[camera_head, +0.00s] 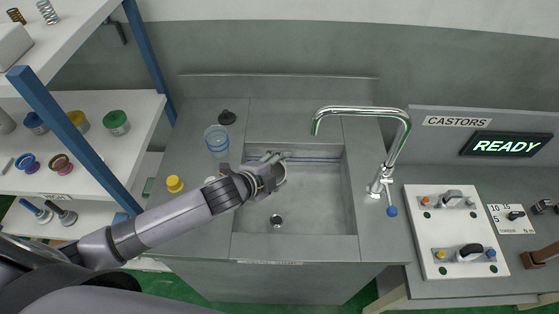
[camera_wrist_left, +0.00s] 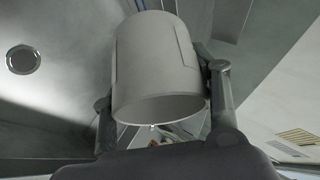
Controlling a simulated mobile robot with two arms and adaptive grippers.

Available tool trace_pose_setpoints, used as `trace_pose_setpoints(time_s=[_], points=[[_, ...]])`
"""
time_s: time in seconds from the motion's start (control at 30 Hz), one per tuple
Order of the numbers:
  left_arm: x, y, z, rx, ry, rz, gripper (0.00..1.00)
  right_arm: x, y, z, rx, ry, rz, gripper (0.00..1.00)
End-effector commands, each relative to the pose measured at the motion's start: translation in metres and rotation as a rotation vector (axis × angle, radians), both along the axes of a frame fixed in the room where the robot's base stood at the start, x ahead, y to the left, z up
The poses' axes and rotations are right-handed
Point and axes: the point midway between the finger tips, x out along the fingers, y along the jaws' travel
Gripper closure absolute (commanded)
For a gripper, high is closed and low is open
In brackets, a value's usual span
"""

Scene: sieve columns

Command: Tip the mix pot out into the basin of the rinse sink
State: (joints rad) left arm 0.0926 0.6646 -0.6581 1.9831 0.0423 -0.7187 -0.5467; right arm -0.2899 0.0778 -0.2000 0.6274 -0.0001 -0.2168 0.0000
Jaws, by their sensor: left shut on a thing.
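My left gripper (camera_head: 271,171) is over the far part of the basin (camera_head: 310,215) of the rinse sink. It is shut on the mix pot (camera_wrist_left: 155,60), a pale grey cylinder that sits between the two fingers in the left wrist view, where the gripper also shows (camera_wrist_left: 158,88). One end of the pot faces the wrist camera and shows a round rim. In the head view the pot (camera_head: 282,174) is mostly hidden by the gripper, so its tilt and contents cannot be told. The right gripper is not in view.
A chrome tap (camera_head: 365,112) arches over the basin's right side. The drain (camera_head: 276,221) lies bare. A clear blue bottle (camera_head: 217,140), a yellow-capped bottle (camera_head: 175,184) and a black knob (camera_head: 227,117) stand left. A white panel (camera_head: 458,232) lies right.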

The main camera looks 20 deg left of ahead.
Motion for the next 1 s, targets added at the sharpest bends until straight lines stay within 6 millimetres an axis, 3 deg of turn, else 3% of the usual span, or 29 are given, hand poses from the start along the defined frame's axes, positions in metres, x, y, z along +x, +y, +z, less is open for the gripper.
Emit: trace_pose_setpoints(time_s=[0.03, 0.3, 0.67, 1.0], points=[[0.003, 0.001, 0.008, -0.009, 0.035, 0.002, 0.82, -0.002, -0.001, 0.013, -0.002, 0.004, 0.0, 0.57], [0.001, 0.0, 0.006, -0.051, 0.181, 0.0, 0.82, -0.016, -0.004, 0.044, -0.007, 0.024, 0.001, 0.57], [-0.001, 0.0, 0.005, -0.113, 0.406, 0.003, 0.82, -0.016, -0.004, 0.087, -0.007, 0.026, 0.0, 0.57], [-0.006, -0.002, -0.005, -0.195, 0.686, 0.004, 0.82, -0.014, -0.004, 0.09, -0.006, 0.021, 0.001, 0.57]])
